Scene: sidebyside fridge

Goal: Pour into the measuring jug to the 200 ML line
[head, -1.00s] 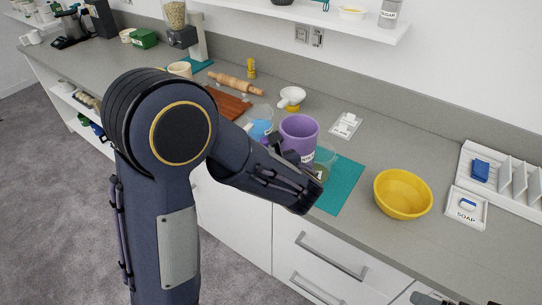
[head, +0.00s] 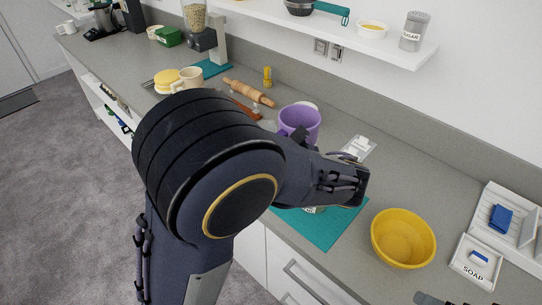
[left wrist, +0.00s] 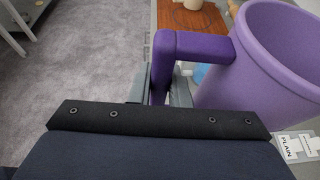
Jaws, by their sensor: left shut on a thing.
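A purple jug (head: 299,121) is held up above the counter at mid-picture. My left gripper (head: 302,143) is shut on its handle. In the left wrist view the gripper's fingers (left wrist: 165,85) lie on both sides of the purple handle (left wrist: 190,47), and the jug body (left wrist: 262,65) is at the right. A teal mat (head: 330,226) lies below my left forearm. A small piece of a clear vessel (head: 314,209) shows on the mat; the arm hides the rest, including any scale or liquid level. A dark part at the bottom edge may be my right gripper (head: 430,299).
A yellow bowl (head: 403,238) stands right of the mat, beside a soap dish (head: 476,262) and a white rack (head: 515,222). A white labelled holder (head: 358,148) is at the back. A rolling pin (head: 248,92) lies left of the jug. A wall shelf (head: 330,37) overhangs the back.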

